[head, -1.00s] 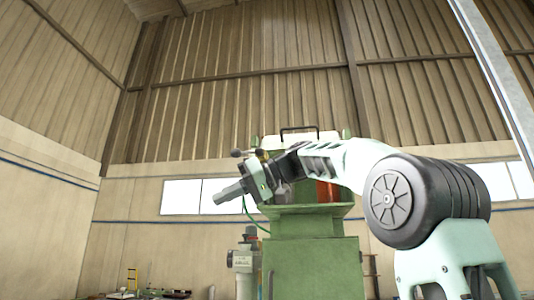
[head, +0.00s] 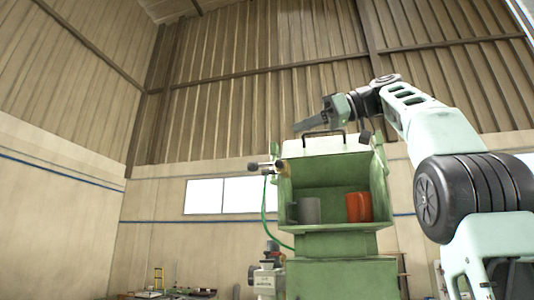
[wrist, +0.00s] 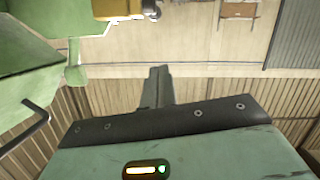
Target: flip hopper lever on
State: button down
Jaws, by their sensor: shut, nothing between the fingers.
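The green hopper (head: 337,173) stands right of centre in the head view, with an open front and a pale lid. A small lever with a dark knob (head: 253,166) and a brass-coloured part sticks out at its upper left side. In the wrist view a brass-coloured fitting (wrist: 118,9) with a dark knob shows at the top edge, beside green metal; I cannot tell the lever's setting. My gripper (head: 301,126) is above the hopper's lid, up and right of the lever and apart from it. Its fingers (wrist: 157,84) are shut and empty.
A black handle (head: 323,133) stands on the lid below my gripper. A grey cylinder (head: 308,210) and a red cup-like thing (head: 359,207) sit inside the hopper. A green hose (head: 270,222) hangs down the left side. The air left of the hopper is clear.

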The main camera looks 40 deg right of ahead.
jog(key=p, duration=0.2)
send_over(270, 164)
jog(key=s, duration=0.1)
jog(key=f, duration=0.2)
jog(key=shift+w+f+p, duration=0.2)
jog(key=shift+f, duration=0.5)
jog(key=shift+w+f+p, duration=0.2)
jog(key=shift+f+p, duration=0.05)
jog(key=shift+f, duration=0.5)
jog(key=shift+w+f+p, duration=0.2)
jog(key=shift+f, duration=0.5)
jog(key=shift+s+a, duration=0.1)
jog(key=shift+s, duration=0.05)
